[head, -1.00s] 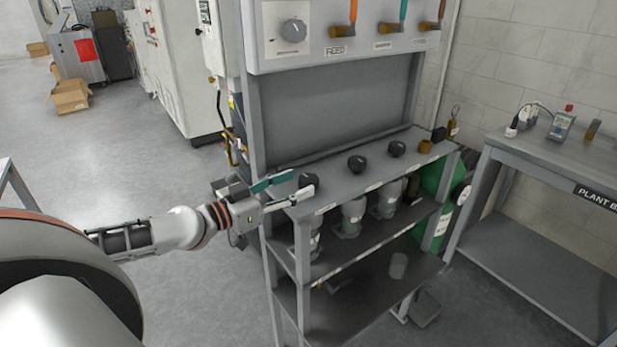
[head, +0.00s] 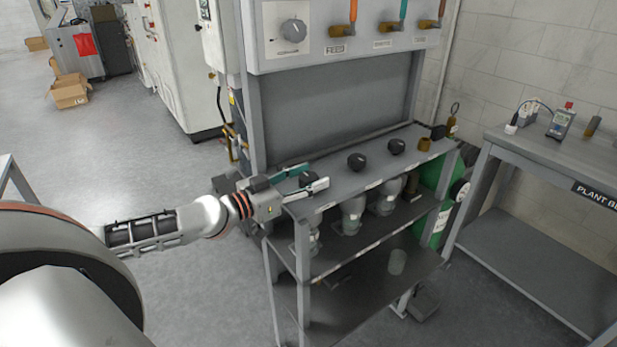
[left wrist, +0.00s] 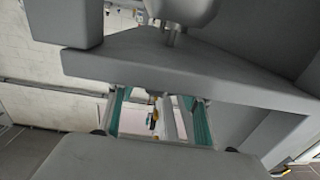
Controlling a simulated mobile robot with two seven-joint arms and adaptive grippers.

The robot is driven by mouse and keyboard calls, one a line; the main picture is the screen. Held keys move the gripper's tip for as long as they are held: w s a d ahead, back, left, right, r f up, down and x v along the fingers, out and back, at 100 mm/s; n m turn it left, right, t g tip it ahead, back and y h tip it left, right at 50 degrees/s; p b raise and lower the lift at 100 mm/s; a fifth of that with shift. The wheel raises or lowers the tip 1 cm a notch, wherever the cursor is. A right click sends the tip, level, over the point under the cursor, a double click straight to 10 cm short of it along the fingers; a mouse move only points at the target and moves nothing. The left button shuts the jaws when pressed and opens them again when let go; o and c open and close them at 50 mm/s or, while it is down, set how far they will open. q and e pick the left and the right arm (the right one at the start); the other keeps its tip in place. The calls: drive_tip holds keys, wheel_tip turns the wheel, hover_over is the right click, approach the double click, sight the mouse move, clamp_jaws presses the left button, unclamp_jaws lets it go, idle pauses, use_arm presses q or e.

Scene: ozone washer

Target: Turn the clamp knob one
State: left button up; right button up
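Three black clamp knobs stand in a row on the top shelf of the grey rack. The leftmost knob (head: 309,178) is beside my left gripper (head: 315,177), the middle knob is at the shelf's centre (head: 357,161), and the third knob (head: 396,146) is further right. My left gripper is open, its teal-padded fingers reaching from the left on either side of the leftmost knob, apparently without closing on it. In the left wrist view its fingers (left wrist: 160,112) are apart; I cannot make out the knob there. My right gripper is not in view.
A panel above the rack carries a grey dial (head: 294,30) and several coloured-handle valves. Clear cups hang under the top shelf (head: 352,212). A green cylinder (head: 436,190) stands at its right end. A bench (head: 560,160) stands at the right. Open floor lies to the left.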

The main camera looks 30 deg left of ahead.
use_arm(q)
drive_tip(key=c, duration=0.8)
drive_tip(key=shift+c, duration=0.2)
drive_tip(key=shift+n+y, duration=0.4)
drive_tip(key=shift+y, duration=0.2)
drive_tip(key=shift+d+n+t+y, duration=0.1)
drive_tip(key=shift+n+t+y, duration=0.15)
drive_tip(key=shift+n+y, duration=0.85)
drive_tip(key=shift+d+n+t+y, duration=0.1)
drive_tip(key=shift+n+t+y, duration=0.35)
drive_tip(key=shift+y, duration=1.15)
drive_tip(key=n+g+y, duration=0.1)
drive_tip(key=n+y, duration=0.2)
drive_tip(key=y, duration=0.1)
drive_tip(key=shift+n+y, duration=0.35)
drive_tip(key=shift+y, duration=0.05)
drive_tip(key=n+g+y, duration=0.3)
drive_tip(key=y, duration=0.1)
drive_tip(key=n+g+y, duration=0.3)
drive_tip(key=y, duration=0.1)
drive_tip(key=shift+f, duration=0.1)
drive_tip(key=shift+a+n+g+y, duration=0.1)
drive_tip(key=shift+n+g+y, duration=1.55)
drive_tip(key=shift+g, duration=0.25)
drive_tip(key=shift+a+n+g, duration=0.1)
drive_tip(key=shift+n+g, duration=0.25)
drive_tip(key=shift+g, duration=0.05)
drive_tip(key=o, duration=1.1)
